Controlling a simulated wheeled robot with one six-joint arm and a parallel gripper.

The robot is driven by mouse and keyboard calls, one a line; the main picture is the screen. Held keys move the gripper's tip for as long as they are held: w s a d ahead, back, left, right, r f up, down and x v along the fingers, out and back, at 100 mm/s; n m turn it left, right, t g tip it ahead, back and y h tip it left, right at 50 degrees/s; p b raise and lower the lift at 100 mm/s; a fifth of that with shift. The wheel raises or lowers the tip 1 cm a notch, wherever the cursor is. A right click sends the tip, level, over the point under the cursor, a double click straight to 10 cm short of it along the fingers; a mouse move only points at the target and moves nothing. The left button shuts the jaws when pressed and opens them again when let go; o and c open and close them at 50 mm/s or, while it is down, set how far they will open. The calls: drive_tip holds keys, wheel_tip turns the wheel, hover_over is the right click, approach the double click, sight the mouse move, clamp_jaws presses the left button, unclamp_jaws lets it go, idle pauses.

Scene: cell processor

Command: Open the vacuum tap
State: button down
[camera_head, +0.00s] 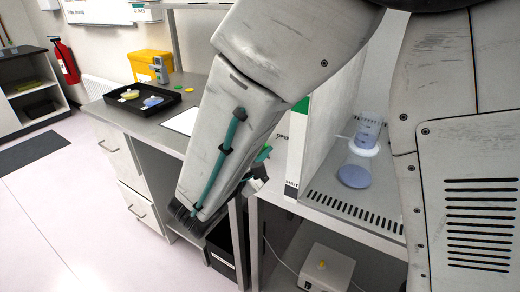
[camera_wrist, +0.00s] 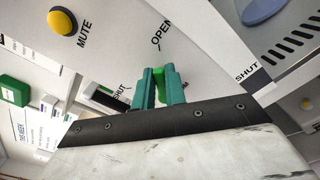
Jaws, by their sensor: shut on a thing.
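The vacuum tap shows as a bright green handle (camera_wrist: 161,86) in the wrist view, on a pale panel. The word OPEN is printed above it and the word SHUT to its left. My gripper (camera_wrist: 159,80) has its dark green fingers shut on the handle, which shows between them. The handle's exact angle and its base are hidden by the fingers. In the head view my gripper (camera_head: 262,160) is at the front edge of the white cabinet, beside an OPEN label, and my arm hides most of the tap.
A flask with blue liquid (camera_head: 357,168) stands inside the cabinet, right of my gripper. A black tray (camera_head: 140,111) with dishes lies on the left bench. A white box (camera_head: 327,268) sits below. A yellow MUTE button (camera_wrist: 62,21) is at upper left.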

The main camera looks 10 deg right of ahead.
drive_tip(key=c, duration=1.4)
unclamp_jaws()
drive_tip(key=shift+c, duration=0.2)
drive_tip(key=v, duration=0.7)
drive_tip(key=shift+s+a, duration=0.3)
drive_tip(key=shift+s, duration=0.05)
